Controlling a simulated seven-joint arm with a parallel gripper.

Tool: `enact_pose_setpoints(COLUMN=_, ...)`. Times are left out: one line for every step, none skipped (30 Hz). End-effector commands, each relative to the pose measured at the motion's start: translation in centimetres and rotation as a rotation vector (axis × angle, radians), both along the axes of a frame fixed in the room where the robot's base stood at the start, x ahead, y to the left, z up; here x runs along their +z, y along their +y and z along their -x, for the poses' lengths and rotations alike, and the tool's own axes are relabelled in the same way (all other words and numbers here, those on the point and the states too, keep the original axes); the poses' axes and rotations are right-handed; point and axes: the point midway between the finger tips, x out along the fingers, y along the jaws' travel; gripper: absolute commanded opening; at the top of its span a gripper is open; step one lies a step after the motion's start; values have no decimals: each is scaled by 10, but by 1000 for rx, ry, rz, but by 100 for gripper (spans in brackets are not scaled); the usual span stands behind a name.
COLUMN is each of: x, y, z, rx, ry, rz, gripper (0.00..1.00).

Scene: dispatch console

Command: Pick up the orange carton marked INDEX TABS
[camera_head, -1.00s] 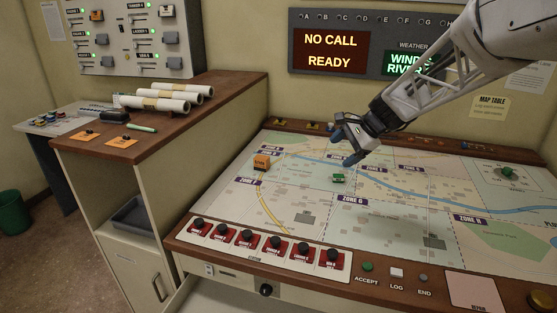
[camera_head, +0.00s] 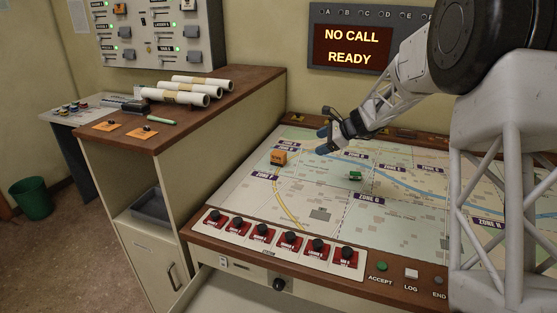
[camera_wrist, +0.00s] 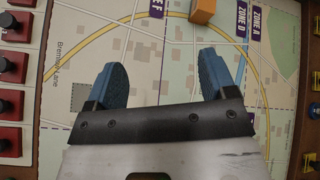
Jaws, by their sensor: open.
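The orange carton (camera_head: 278,157) stands on the map table (camera_head: 235,196), towards its left end near the ZONE F label. Its marking is too small to read. In the wrist view the carton (camera_wrist: 202,11) shows at the top edge, partly cut off, beyond my fingertips and a little right of centre. My gripper (camera_head: 322,142) is above the table, to the right of the carton and apart from it. In the wrist view my gripper (camera_wrist: 162,75) has its two blue fingers spread wide, with only the map between them.
A small green vehicle (camera_head: 354,175) sits on the map. A row of red switches with black knobs (camera_head: 290,241) lines the table's front edge. A wooden-topped cabinet (camera_head: 253,88) with rolled papers (camera_head: 180,95) rises to the left. The map around the carton is clear.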

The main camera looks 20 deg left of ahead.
Motion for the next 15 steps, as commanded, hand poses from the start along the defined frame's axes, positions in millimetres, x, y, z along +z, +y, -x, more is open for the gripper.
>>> enact_pose_setpoints(x=-8, y=8, z=-8, rx=-10, ry=17, rz=-12, gripper=78)
enact_pose_setpoints(x=-12, y=12, z=-12, rx=-17, ry=28, rz=-20, gripper=78)
enact_pose_setpoints(x=-17, y=18, z=-18, rx=-28, ry=42, rz=-32, gripper=78)
enact_pose_setpoints(x=-21, y=23, z=-22, rx=-35, ry=51, rz=-40, gripper=78)
enact_pose_setpoints(x=-25, y=28, z=-26, rx=-42, ry=62, rz=-49, gripper=78)
enact_pose_setpoints(x=-31, y=34, z=-31, rx=-52, ry=78, rz=-59, gripper=78)
enact_pose_setpoints(x=-34, y=38, z=-35, rx=-59, ry=87, rz=-67, gripper=78)
enact_pose_setpoints(x=-38, y=43, z=-39, rx=-66, ry=98, rz=-76, gripper=78)
enact_pose_setpoints(x=-45, y=49, z=-44, rx=-75, ry=113, rz=-86, gripper=78)
enact_pose_setpoints(x=-48, y=53, z=-48, rx=-83, ry=123, rz=-95, gripper=78)
enact_pose_setpoints(x=-52, y=58, z=-52, rx=-90, ry=134, rz=-104, gripper=78)
enact_pose_setpoints(x=-59, y=63, z=-57, rx=-100, ry=148, rz=-114, gripper=78)
enact_pose_setpoints(x=-63, y=68, z=-61, rx=-106, ry=159, rz=-122, gripper=78)
enact_pose_setpoints(x=-67, y=72, z=-64, rx=-114, ry=171, rz=-130, gripper=78)
enact_pose_setpoints(x=-73, y=78, z=-69, rx=-124, ry=186, rz=-141, gripper=78)
